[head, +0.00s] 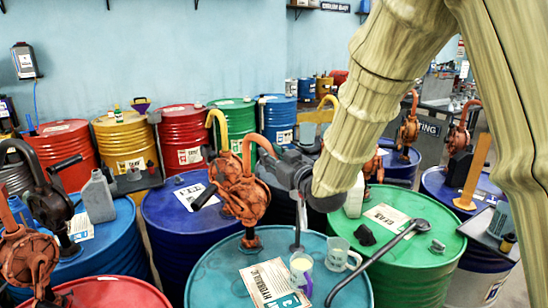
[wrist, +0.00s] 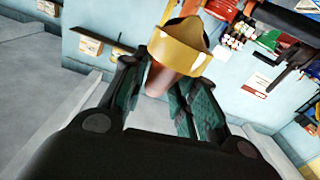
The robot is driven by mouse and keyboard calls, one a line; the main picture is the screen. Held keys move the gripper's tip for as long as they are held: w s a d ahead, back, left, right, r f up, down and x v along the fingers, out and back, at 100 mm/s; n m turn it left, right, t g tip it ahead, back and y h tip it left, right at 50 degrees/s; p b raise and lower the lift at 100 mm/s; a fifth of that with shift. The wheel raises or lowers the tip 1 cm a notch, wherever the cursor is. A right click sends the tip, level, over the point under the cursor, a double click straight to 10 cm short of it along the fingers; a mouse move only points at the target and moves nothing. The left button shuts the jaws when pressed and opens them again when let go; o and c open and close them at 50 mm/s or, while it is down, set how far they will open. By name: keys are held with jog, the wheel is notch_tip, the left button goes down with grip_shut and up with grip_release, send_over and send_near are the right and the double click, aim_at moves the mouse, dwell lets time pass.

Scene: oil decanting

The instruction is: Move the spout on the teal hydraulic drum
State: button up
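The teal hydraulic drum (head: 215,270) stands front centre in the head view, with a label (head: 268,284) on its lid. An orange-red rotary pump (head: 243,198) stands upright on it. A red hooked spout (head: 258,138) rises from the pump and curves over to the right. My gripper (head: 284,168) is just right of the pump, close to the spout; contact is unclear there. In the wrist view my gripper (wrist: 167,88) has its fingers apart. A yellow curved piece (wrist: 180,42) and a red-brown stem (wrist: 158,78) show at the gap; which spout this is cannot be told.
A yellow spout (head: 217,120) rises behind the pump. A green drum (head: 410,270) and a blue drum (head: 170,225) crowd close.

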jog(key=shift+o, duration=1.4)
jog(key=shift+w+a, duration=0.1)
jog(key=shift+s+d, duration=0.25)
jog(key=v, duration=1.1)
jog(key=shift+s, duration=0.25)
